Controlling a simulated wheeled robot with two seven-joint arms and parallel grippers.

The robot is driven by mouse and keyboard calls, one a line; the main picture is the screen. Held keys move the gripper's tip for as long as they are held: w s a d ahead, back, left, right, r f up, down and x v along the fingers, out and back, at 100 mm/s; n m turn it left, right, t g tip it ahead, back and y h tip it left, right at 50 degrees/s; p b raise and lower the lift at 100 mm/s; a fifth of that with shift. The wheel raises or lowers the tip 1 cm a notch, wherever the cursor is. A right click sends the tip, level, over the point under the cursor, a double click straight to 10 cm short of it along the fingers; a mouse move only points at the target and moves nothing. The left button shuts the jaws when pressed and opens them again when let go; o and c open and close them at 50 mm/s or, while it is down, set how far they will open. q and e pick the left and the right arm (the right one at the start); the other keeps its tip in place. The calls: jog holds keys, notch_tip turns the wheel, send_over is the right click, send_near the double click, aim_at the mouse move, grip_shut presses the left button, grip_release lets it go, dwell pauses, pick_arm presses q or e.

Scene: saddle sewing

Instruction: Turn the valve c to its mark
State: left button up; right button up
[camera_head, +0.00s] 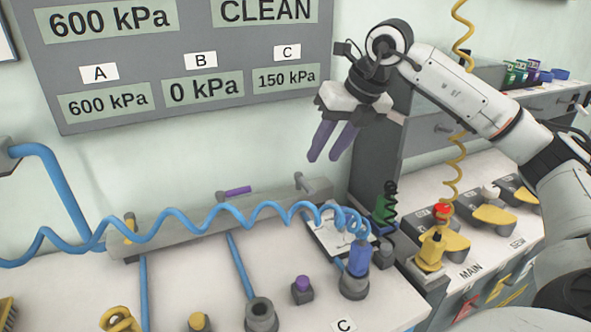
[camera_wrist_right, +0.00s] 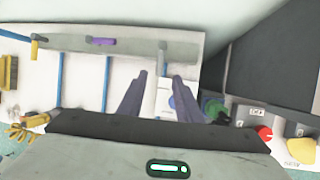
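A grey manifold (camera_head: 200,222) carries three valve handles. The grey handle (camera_head: 299,181) at its right end is in the place that fits valve C, but I read no letter on it. In the right wrist view this handle (camera_wrist_right: 162,49) looks upright, near the fingertips. The wall panel (camera_head: 190,103) shows 150 kPa under C. My right gripper (camera_head: 332,143) is open and empty. It hangs above and to the right of the grey handle, apart from it, fingers down. Its purple fingers also show in the right wrist view (camera_wrist_right: 156,78). My left gripper is not in view. I cannot make out the mark.
A yellow handle (camera_head: 129,226) and a purple handle (camera_head: 237,191) sit further left on the manifold. A coiled blue hose (camera_head: 190,222) crosses in front of it to a blue coupler (camera_head: 359,258). A dark cabinet (camera_head: 378,150) stands right of the manifold.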

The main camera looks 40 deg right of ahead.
aim_at(308, 185)
jog(key=x, duration=0.9)
jog(key=shift+s+f, duration=0.2)
jog(key=shift+f, duration=0.1)
grip_shut()
